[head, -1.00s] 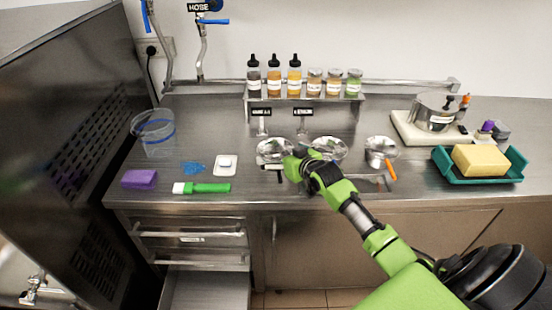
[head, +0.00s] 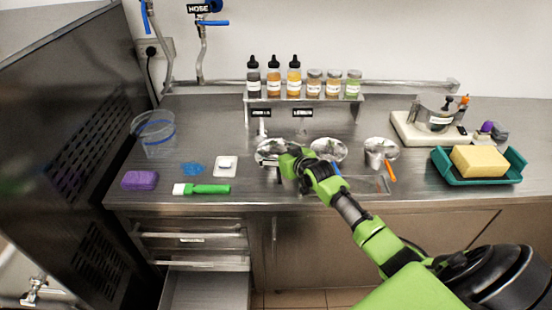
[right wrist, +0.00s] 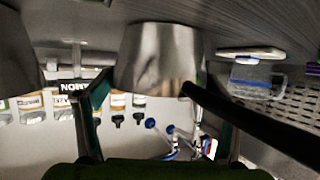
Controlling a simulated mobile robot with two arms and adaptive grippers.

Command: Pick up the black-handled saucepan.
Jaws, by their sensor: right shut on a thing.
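The black-handled saucepan (head: 270,147) is the left one of three steel pans on the counter in the head view. My right gripper (head: 284,166) is at its front right side and hides most of its handle. In the right wrist view, which is upside down, a steel pan (right wrist: 158,58) fills the upper middle, and its black handle (right wrist: 262,125) runs to the lower right. My right gripper is shut on the black-handled saucepan, though the exact contact is hard to see. The pan shows no clear gap from the counter. My left gripper is out of view.
Close to the right stand a blue-handled pan (head: 328,148) and an orange-handled pan (head: 381,150). Behind is a bottle rack (head: 304,97). A green brush (head: 205,188) and white scale-like item (head: 226,166) lie to the left. A teal tray (head: 478,178) stands right.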

